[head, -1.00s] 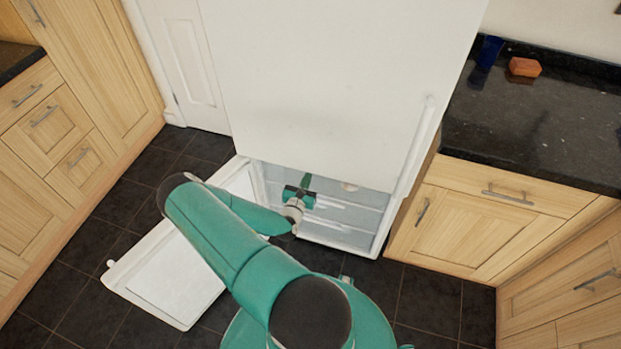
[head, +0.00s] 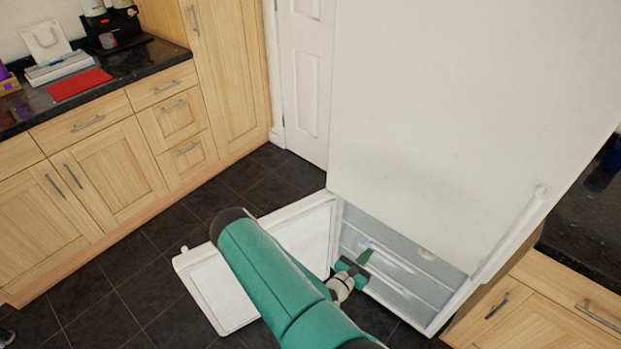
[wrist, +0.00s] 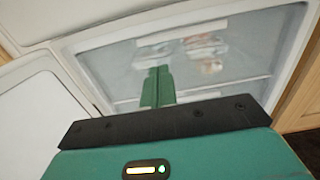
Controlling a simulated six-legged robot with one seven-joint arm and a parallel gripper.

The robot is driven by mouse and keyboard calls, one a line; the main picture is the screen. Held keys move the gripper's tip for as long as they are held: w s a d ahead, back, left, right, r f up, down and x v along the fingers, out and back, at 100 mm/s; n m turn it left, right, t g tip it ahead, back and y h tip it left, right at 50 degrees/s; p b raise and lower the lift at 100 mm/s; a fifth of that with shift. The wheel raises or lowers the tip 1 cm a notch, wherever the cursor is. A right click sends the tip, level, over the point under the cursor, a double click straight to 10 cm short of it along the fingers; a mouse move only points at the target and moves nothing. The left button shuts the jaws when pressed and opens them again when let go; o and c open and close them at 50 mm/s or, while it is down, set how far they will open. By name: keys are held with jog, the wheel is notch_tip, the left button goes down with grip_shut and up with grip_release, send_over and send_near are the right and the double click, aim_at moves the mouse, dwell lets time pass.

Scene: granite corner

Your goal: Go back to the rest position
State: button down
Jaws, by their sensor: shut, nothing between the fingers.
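My gripper (head: 363,259) is in front of the open lower compartment of the white fridge-freezer (head: 440,110), by its left side. In the wrist view my gripper's green fingers (wrist: 157,86) are together with nothing between them. They point at the clear drawer fronts (wrist: 200,60), behind which some blurred packages show. The lower door (head: 205,290) is swung open to the left, and my arm passes over it in the head view. The upper door is closed.
Wooden cabinets (head: 110,175) with a black worktop (head: 125,65) stand at the left. Another cabinet (head: 545,310) stands close on the fridge's right. A white room door (head: 305,75) is behind. Dark floor tiles (head: 150,265) are clear left of the open door.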

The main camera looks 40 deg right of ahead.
jog(key=w+a+r+m+g+y, duration=0.25)
jog(key=a+r+m, duration=0.2)
jog(key=r, duration=0.35)
jog(key=w+a+r+m+g+y, duration=0.2)
jog(key=a+r+m+g, duration=0.15)
jog(key=r+m, duration=0.35)
jog(key=w+a+r+m+g+y, duration=0.25)
jog(key=a+r+m, duration=0.2)
jog(key=r, duration=0.55)
jog(key=s+a+r+m+t+y, duration=0.2)
jog(key=a+r+t+y, duration=0.3)
jog(key=a+r, duration=0.7)
jog(key=s+a+r+m+t+y, duration=0.1)
jog(key=s+a+r+t+y, duration=0.3)
jog(key=a+r, duration=0.8)
jog(key=shift+s+a+m+t+y, duration=0.15)
jog(key=shift+a+m+t+y, duration=0.3)
jog(key=shift+t+y, duration=0.6)
jog(key=shift+a, duration=0.2)
